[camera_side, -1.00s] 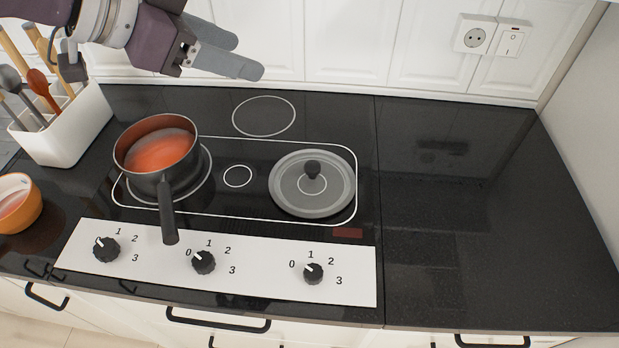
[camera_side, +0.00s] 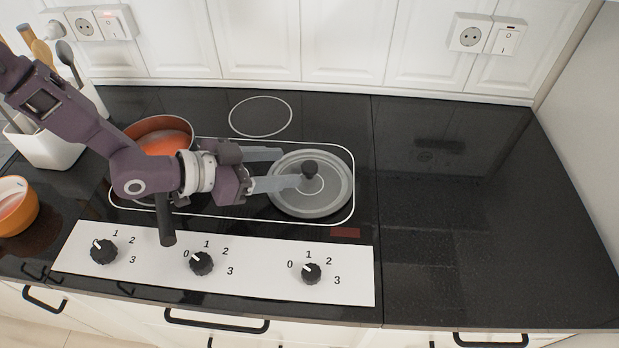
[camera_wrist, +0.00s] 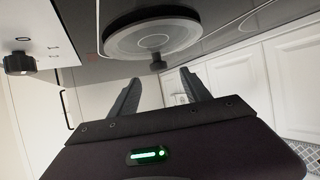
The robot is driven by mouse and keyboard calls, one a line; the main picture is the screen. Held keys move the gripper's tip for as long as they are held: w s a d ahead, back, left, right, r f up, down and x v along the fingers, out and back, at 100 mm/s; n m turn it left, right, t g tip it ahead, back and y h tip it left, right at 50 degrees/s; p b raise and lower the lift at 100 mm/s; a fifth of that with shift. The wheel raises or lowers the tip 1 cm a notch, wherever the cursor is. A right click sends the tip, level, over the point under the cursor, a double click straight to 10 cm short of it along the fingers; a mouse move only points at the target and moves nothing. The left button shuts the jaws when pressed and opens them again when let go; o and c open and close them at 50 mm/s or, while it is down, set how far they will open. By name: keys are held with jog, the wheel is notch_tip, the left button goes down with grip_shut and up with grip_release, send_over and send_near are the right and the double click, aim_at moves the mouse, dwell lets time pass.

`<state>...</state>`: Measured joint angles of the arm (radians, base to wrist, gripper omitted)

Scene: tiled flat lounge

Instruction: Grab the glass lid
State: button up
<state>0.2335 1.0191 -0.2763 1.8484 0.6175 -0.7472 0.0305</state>
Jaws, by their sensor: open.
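The glass lid (camera_side: 326,205) is round and grey with a dark knob (camera_side: 310,167) in its middle. It lies flat on the right cooking zone of the hob. In the wrist view the lid (camera_wrist: 128,36) is ahead of the fingers, its knob (camera_wrist: 158,65) in line with the gap between them. My gripper (camera_side: 288,168) is open and empty, its fingers pointing right towards the knob. One fingertip overlaps the lid's left part in the side view. I cannot tell whether it touches the knob.
A dark pot (camera_side: 157,125) with orange-red contents stands on the left zone, partly behind my arm, its handle pointing to the front. An orange bowl (camera_side: 30,208) and a white utensil holder (camera_side: 45,150) are at the left. The counter right of the hob is clear.

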aim_at(308, 166)
jog(key=x, duration=0.7)
jog(key=shift+d, duration=0.25)
grip_shut()
